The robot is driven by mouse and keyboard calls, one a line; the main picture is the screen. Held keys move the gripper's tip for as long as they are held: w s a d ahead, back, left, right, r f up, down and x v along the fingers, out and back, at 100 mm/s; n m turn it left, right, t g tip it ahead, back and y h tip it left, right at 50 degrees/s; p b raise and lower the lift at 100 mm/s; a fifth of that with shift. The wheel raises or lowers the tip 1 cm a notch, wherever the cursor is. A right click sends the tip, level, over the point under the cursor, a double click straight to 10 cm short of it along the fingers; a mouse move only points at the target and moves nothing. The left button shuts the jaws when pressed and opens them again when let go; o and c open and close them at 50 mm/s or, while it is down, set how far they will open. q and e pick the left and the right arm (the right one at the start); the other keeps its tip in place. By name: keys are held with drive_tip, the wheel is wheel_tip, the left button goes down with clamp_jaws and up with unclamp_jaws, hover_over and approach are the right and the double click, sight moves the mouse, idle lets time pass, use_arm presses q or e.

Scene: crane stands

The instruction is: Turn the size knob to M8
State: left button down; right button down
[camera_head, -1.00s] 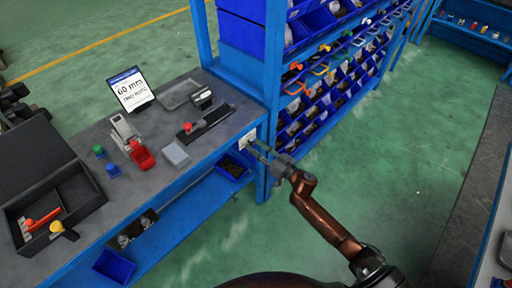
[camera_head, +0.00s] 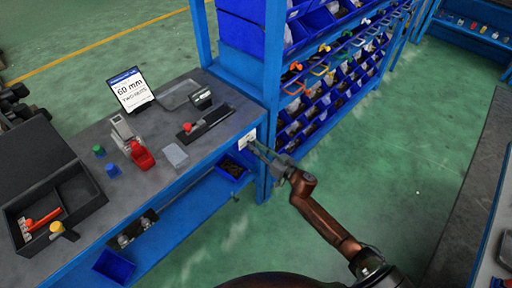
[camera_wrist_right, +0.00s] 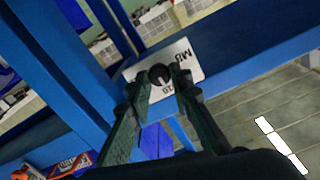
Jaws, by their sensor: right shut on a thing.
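The size knob (camera_wrist_right: 158,73) is a small dark round knob on a white plate (camera_wrist_right: 190,68) fixed to the blue front edge of the workbench. In the right wrist view the plate shows "M8" upside down at its upper right and a partly hidden marking below the knob. Which mark the knob points to is not clear. In the head view the plate (camera_head: 246,137) is small and partly covered. My right gripper (camera_head: 253,147) is at it, and in the wrist view its fingers (camera_wrist_right: 159,82) are shut around the knob. My left gripper is not in view.
The bench top (camera_head: 80,138) holds a sign (camera_head: 130,90) reading 60 mm and two nuts, a red-handled tool (camera_head: 141,156), and an open dark case (camera_head: 50,205). A blue bin rack (camera_head: 325,95) stands just right of the plate. Green floor lies open further right.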

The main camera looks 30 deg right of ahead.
drive_tip(key=n, duration=0.8)
drive_tip(key=n+p, duration=0.1)
drive_tip(key=n, duration=0.8)
drive_tip(key=shift+s+a+f, duration=0.1)
drive_tip(key=shift+a, duration=0.05)
idle(0.4)
drive_tip(key=c, duration=1.7)
unclamp_jaws()
drive_tip(key=shift+c, duration=0.2)
